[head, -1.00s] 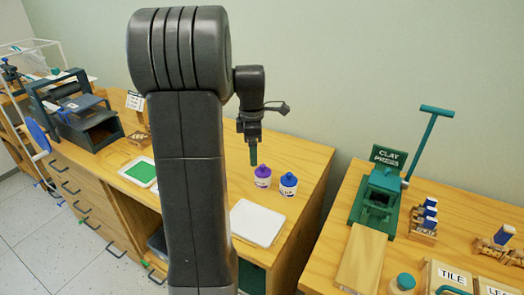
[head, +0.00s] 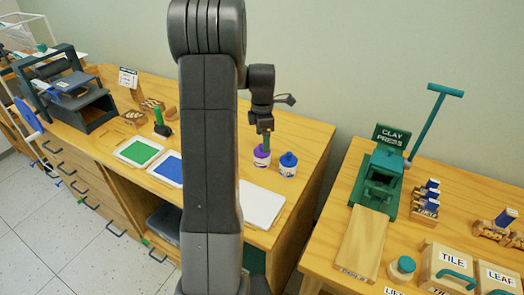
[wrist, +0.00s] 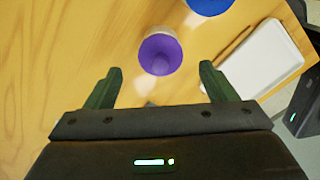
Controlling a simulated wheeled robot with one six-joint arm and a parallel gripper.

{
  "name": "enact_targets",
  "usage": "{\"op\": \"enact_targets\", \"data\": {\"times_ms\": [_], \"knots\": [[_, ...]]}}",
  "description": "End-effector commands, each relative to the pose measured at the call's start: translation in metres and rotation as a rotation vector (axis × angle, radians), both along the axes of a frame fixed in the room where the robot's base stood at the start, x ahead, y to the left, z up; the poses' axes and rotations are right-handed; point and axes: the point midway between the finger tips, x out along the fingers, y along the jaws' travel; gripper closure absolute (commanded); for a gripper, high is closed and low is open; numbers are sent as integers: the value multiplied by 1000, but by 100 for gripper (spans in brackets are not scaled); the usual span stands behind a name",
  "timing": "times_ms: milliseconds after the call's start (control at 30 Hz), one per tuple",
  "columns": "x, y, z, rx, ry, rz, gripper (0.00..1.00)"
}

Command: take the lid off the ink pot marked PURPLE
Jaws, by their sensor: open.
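The ink pot with the purple lid (head: 262,158) stands upright on the wooden counter, its lid on. Its label is too small to read. In the wrist view the purple lid (wrist: 160,54) lies between and a little ahead of the two green fingers. My gripper (head: 266,139) is just above this pot and hides part of the lid in the head view. In the wrist view my gripper (wrist: 160,72) is open, with a finger to each side and nothing held. I cannot tell the exact height gap.
A blue-lidded pot (head: 288,165) stands close to the right of the purple one and shows at the top of the wrist view (wrist: 208,4). A white tray (head: 261,204) lies nearer the front edge. A green clay press (head: 379,182) stands on the right table, across a gap.

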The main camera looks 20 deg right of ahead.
Motion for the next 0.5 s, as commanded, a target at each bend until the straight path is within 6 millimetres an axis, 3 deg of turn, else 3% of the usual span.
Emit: {"op": "enact_targets", "data": {"times_ms": [200,500], "knots": [[-1,2,-33,1,4,0,22],[-1,2,-41,0,1,0,22]]}}
